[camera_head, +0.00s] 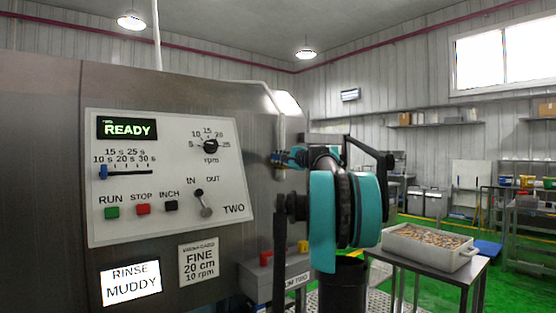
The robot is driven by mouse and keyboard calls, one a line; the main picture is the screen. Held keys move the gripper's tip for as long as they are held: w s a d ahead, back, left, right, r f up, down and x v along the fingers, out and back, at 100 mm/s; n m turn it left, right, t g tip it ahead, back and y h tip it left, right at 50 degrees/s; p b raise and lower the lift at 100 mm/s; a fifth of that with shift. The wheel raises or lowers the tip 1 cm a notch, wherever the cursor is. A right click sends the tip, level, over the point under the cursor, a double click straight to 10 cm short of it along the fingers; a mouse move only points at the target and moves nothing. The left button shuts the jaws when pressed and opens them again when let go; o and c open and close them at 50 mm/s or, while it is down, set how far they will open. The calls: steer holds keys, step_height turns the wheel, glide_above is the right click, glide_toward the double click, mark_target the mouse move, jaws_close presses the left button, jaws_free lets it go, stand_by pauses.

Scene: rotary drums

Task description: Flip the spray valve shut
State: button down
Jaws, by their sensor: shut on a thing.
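The spray valve (279,159) sits on the thin pipe that runs down the right end of the steel drum housing, at about the height of the control panel's middle. A small blue part, seemingly its handle, shows there. My gripper (292,158) is at the valve, reaching it from the right, and is shut on the handle. My dark and teal arm stands in front and to the right. The fingertips are small and partly merged with the valve, so the handle's exact angle is hard to tell.
The control panel (168,178) reads READY and has buttons, a slider, a dial and an IN/OUT lever (203,203). A RINSE MUDDY sign (131,284) glows below. A tray (400,246) of small pieces stands on a metal table (466,275) at right. Green floor lies behind.

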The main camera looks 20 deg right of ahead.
steer(key=shift+f, duration=0.1)
stand_by(0.3)
steer(key=shift+a+f+n, duration=0.1)
steer(key=shift+f+n, duration=0.85)
steer(key=shift+n, duration=0.65)
steer(key=c, duration=1.4)
jaws_free()
steer(key=shift+s, duration=0.1)
steer(key=v, duration=1.2)
